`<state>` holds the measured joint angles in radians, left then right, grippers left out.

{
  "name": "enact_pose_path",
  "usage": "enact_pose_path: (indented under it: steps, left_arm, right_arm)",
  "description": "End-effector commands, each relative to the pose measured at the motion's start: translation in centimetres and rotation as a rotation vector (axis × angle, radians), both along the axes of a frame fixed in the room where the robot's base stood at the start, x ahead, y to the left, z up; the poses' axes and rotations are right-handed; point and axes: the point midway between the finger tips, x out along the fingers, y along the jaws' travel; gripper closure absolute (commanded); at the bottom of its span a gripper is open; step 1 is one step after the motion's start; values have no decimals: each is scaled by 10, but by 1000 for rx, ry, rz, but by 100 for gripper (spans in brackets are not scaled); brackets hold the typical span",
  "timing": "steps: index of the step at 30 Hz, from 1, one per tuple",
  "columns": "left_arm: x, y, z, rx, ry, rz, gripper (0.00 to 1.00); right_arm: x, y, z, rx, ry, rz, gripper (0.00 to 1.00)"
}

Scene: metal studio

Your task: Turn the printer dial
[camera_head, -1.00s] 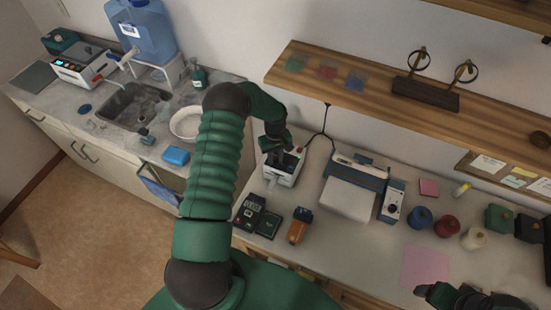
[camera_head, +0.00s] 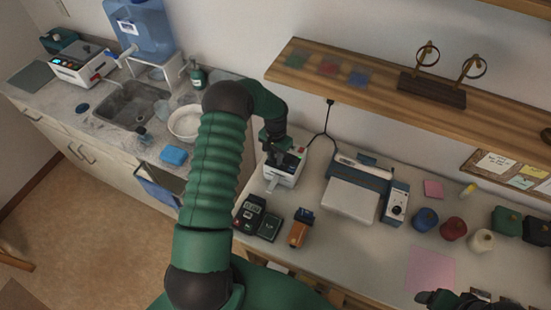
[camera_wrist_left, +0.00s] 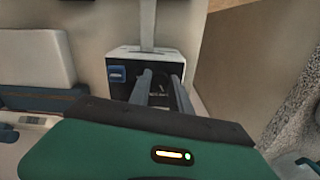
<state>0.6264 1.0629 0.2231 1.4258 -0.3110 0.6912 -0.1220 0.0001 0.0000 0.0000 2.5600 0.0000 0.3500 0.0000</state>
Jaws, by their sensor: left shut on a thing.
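A small white printer (camera_head: 292,178) with a dark top stands at the left end of the right-hand counter, a pale strip coming out of its front. It also shows in the left wrist view (camera_wrist_left: 118,58), with a blue part (camera_wrist_left: 116,75) on its dark face. My left gripper (camera_head: 277,157) points down onto the dark top. In the left wrist view its two fingers (camera_wrist_left: 161,78) reach that face, close together. They are shut on a small part, seemingly the dial, which they mostly hide. My right gripper (camera_head: 440,298) shows only partly at the lower right, away from the printer.
A larger blue and white machine (camera_head: 352,197) with a knobbed panel (camera_head: 396,207) stands to the right. Dark devices (camera_head: 250,212) and an orange tool (camera_head: 300,228) lie in front. A wooden shelf (camera_head: 380,85) overhangs the counter's back. A black cable runs behind the printer.

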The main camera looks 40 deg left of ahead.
Motion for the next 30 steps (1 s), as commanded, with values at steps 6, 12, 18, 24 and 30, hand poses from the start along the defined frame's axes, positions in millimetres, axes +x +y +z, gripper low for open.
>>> enact_pose_path:
  steps: [6,12,18,24,30]
  left_arm:
    - [6,3,4,8,-19,-201,100]
    - [7,2,4,9,-17,-392,100]
    - [7,1,4,9,-16,-584,100]
    - [7,1,4,9,-16,-773,100]
    - [7,1,4,10,-16,-963,100]
  right_arm:
    - [0,0,-5,0,0,0,24]
    - [0,0,-7,0,0,0,24]
    - [0,0,-8,0,0,0,24]
    - [0,0,-9,0,0,0,24]
    - [0,0,-9,0,0,0,24]
